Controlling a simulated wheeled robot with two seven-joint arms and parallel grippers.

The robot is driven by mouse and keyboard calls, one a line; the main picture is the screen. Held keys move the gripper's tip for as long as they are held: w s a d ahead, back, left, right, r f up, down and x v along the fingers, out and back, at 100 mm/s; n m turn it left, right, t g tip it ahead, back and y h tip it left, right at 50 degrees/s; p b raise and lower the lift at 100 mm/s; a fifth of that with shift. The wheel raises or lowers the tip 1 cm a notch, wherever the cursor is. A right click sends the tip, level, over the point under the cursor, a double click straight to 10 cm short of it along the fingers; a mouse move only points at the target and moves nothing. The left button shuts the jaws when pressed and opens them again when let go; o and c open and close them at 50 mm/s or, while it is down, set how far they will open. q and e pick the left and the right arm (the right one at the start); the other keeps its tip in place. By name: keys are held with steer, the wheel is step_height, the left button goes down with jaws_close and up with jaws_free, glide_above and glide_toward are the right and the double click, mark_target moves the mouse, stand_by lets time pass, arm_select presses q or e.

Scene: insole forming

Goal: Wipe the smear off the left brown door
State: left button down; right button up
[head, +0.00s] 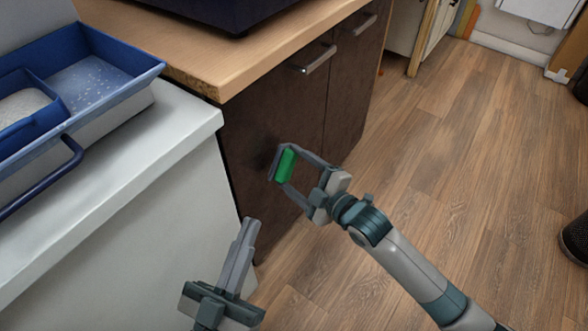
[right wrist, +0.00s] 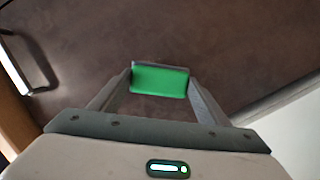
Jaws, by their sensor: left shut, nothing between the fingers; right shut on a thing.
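The left brown door (head: 298,108) is the nearer dark front under the wooden counter, with a bar handle (head: 313,60) at its top right. A darker, blurry patch (head: 262,157) shows on it just left of the sponge; I cannot tell smear from shadow. My right gripper (head: 283,166) is shut on a green sponge (head: 288,160), held in front of the door. In the right wrist view the sponge (right wrist: 160,80) sits between the fingertips, its far face toward the brown surface; contact is unclear. My left gripper (head: 249,224) is shut and empty, low before the white cabinet.
A white-topped cabinet (head: 170,130) with blue trays (head: 120,92) stands at the left, jutting out beside the door. The wooden counter (head: 225,72) overhangs the door. A second brown door (head: 352,90) is farther right. Wood floor (head: 470,150) is open at the right.

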mark_target(296, 156)
steer(key=shift+w+a, duration=0.6)
steer(key=shift+a, duration=0.2)
stand_by(0.5)
steer(key=shift+w+d, duration=1.3)
steer(key=shift+w, duration=0.25)
steer(key=shift+p, duration=0.3)
steer(key=shift+w+a+r+p, duration=0.1)
steer(key=shift+a+p, duration=0.05)
steer(key=shift+p, duration=0.15)
